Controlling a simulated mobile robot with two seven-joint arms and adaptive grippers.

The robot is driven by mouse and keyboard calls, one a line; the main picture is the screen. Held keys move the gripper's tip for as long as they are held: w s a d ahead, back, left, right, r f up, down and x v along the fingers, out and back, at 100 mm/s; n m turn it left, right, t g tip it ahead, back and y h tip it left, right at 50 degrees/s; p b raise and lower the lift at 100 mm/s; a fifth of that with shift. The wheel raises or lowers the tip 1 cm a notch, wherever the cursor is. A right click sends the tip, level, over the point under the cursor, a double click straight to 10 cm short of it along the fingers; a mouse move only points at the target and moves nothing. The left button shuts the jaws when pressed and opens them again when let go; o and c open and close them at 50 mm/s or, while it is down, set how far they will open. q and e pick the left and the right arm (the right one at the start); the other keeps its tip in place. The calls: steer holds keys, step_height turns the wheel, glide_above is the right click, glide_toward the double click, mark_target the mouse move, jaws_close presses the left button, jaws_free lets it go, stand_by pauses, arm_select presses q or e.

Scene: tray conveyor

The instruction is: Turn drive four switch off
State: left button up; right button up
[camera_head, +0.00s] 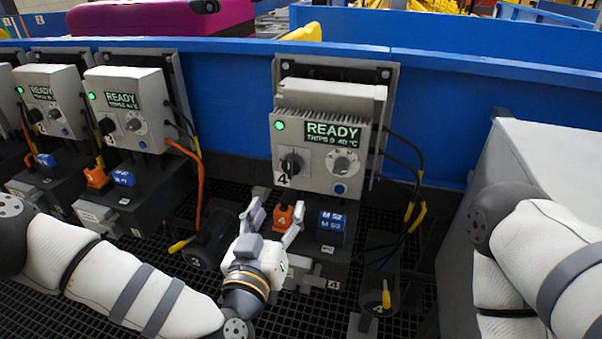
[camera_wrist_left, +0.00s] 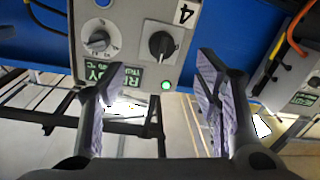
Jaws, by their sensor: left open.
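Drive four is a grey box (camera_head: 312,106) with a "4" label, a green lamp lit and a display reading READY. Its black rotary switch (camera_head: 291,163) is at the lower left of the front face, just above the "4" label; its handle looks roughly upright. In the left wrist view the face appears turned over, with the black switch (camera_wrist_left: 162,45) near the top middle. My left gripper (camera_head: 275,215) is open and empty below the box, its fingers pointing up toward the face. In the wrist view the switch lies between the fingers (camera_wrist_left: 162,72), apart from them. My right gripper is out of view.
A grey dial (camera_head: 342,165) sits right of the switch. An orange part (camera_head: 285,216) and a blue block (camera_head: 331,222) are below the box. Cables hang at its right. Similar drive boxes (camera_head: 128,103) stand to the left. A blue wall (camera_head: 235,110) is behind.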

mark_target(290, 172)
arm_select(q)
steer(key=x, duration=0.5)
steer(key=b+x, duration=0.1)
steer(key=x, duration=0.5)
steer(key=shift+w+a+r+b, duration=0.15)
steer(key=shift+w+r+b, duration=0.05)
steer(key=shift+w+b, duration=0.15)
steer(key=shift+w+r, duration=0.15)
steer(key=shift+w, duration=0.3)
steer(key=c, duration=1.1)
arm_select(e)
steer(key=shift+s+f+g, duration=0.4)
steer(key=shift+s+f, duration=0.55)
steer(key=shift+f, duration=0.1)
